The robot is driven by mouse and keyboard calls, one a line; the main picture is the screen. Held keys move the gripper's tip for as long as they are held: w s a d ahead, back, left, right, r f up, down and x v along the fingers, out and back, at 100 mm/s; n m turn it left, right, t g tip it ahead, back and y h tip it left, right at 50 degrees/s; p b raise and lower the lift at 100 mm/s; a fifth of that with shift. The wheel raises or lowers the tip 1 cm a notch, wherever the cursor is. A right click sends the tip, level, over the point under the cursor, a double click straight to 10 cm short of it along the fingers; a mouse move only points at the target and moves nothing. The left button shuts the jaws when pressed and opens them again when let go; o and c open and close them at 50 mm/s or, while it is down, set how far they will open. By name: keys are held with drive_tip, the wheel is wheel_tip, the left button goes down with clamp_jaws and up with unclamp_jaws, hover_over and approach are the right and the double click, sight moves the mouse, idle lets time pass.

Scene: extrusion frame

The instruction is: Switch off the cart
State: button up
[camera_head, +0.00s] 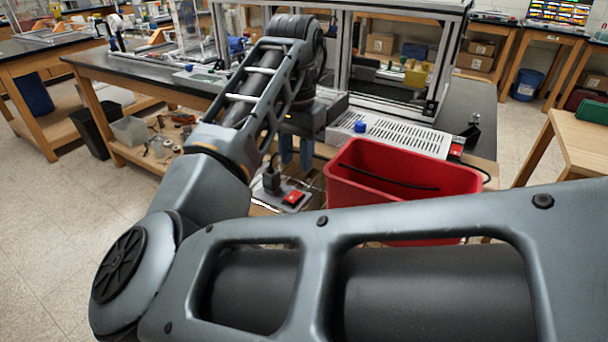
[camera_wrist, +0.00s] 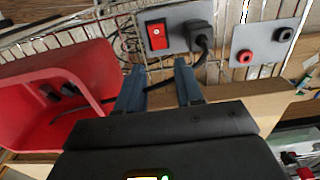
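A red rocker switch (camera_head: 292,198) sits on a grey plate at the side of the wire cart, left of the red bin. In the wrist view the switch (camera_wrist: 157,35) lies beyond my fingertips, in line with the gap between them. A black plug with a cord (camera_wrist: 201,38) sits right beside it on the same plate (camera_wrist: 180,20). My gripper (camera_head: 296,152) points down above the plate. In the wrist view its two blue-grey fingers (camera_wrist: 159,68) are apart, with nothing held between them. I cannot tell which way the rocker is tipped.
The red bin (camera_head: 400,190) stands right of my gripper, with a black cable across it. Another plate with red and black sockets (camera_wrist: 264,45) is right of the plug. The black-topped bench (camera_head: 150,77) with its metal frame is behind.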

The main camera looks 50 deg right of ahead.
sight(298, 192)
drive_tip(key=shift+f, duration=3.6)
